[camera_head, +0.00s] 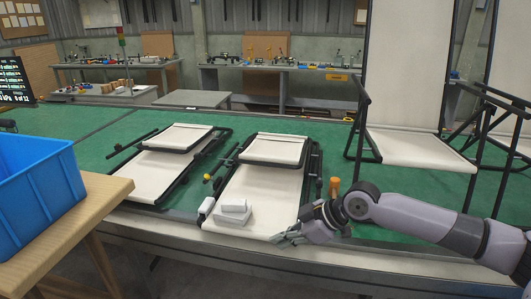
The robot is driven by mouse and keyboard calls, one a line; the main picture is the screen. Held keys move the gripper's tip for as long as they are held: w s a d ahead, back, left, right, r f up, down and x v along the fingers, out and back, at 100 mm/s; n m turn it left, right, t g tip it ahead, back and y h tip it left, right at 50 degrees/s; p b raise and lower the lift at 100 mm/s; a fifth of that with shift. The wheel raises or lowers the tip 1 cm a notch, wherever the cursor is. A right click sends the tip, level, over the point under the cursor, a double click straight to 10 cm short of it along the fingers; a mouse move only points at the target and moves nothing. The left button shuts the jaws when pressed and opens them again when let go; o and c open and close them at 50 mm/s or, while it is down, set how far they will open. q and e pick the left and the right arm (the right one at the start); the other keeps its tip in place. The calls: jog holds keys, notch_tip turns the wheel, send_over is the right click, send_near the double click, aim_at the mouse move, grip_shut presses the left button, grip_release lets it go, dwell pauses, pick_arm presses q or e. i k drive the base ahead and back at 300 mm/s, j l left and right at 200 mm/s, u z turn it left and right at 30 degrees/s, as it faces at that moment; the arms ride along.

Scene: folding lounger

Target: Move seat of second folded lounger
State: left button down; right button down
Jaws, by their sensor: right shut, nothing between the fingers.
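Two folded loungers with cream fabric and black frames lie flat on the green surface, side by side. The left folded lounger (143,177) is farther from my arm. The right folded lounger (267,190) has a raised cream seat panel (275,149) at its far end, above its long lower panel. My right gripper (283,239) is shut and empty at the near right corner of this lounger, close to its frame. Whether it touches the frame I cannot tell. My left gripper is not in view.
White blocks (234,213) lie on the right folded lounger's near end. An unfolded lounger (405,90) stands at right, another (512,70) beyond it. A blue bin (38,185) sits on a wooden table (95,200) at left. Workbenches (275,68) line the back.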

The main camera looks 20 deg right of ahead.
aim_at(274, 149)
jog(key=i+l, duration=0.4)
jog(key=i, duration=0.2)
jog(key=i+l, duration=0.4)
jog(key=i, duration=0.2)
jog(key=i+l, duration=0.4)
jog(key=i, duration=0.2)
